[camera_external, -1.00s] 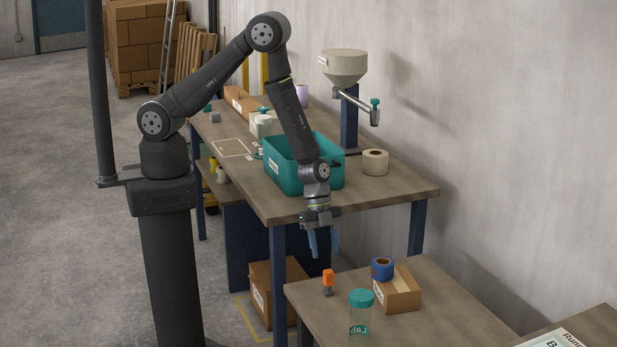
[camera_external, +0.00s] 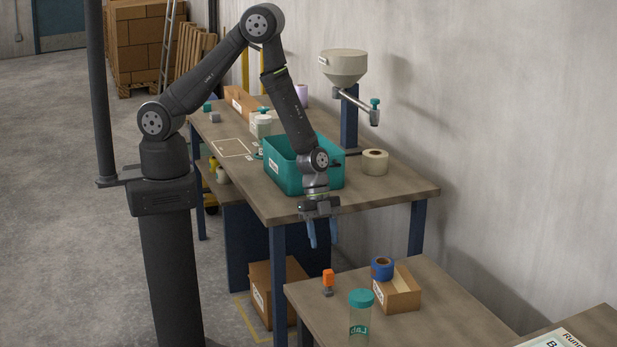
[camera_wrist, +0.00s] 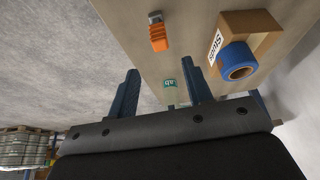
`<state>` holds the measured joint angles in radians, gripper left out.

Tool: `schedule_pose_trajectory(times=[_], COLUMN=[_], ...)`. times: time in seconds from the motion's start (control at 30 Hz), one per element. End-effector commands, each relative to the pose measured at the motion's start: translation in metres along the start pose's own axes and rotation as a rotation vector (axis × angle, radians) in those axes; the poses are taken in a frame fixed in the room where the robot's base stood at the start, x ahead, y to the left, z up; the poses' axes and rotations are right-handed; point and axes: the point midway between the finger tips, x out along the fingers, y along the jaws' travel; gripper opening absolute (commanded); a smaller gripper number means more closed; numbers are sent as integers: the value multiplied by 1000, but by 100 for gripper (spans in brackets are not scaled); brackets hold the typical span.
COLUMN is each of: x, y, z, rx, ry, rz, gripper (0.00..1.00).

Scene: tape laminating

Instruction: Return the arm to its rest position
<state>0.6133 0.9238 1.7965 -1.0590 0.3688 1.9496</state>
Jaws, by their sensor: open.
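My gripper (camera_external: 322,234) hangs pointing down at the front edge of the far workbench, in front of the teal bin (camera_external: 330,178). Its two blue fingers are apart with nothing between them. In the wrist view my gripper (camera_wrist: 160,88) also shows open and empty. My arm is raised at the elbow and bends down over the bench. The lower front table (camera_external: 440,318) lies below and to the right of the fingers.
The front table holds an orange-topped item (camera_external: 328,280), a teal-lidded jar (camera_external: 360,315) and a blue tape roll (camera_external: 382,268) on a cardboard box (camera_external: 400,292). On the workbench stand a cream tape roll (camera_external: 375,162) and a hopper (camera_external: 344,66). Air above the front table is clear.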

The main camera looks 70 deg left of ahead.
Motion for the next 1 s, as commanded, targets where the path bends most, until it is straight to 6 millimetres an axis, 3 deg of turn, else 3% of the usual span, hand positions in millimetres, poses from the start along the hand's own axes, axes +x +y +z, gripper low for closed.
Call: schedule_pose_trajectory(times=[0.6,0.8,1.0], x=[92,108,107], y=[1,0,0], z=[0,0,0], rx=[0,1,1], ry=[-2,-1,-1], rz=[2,0,0], gripper=[46,46,46])
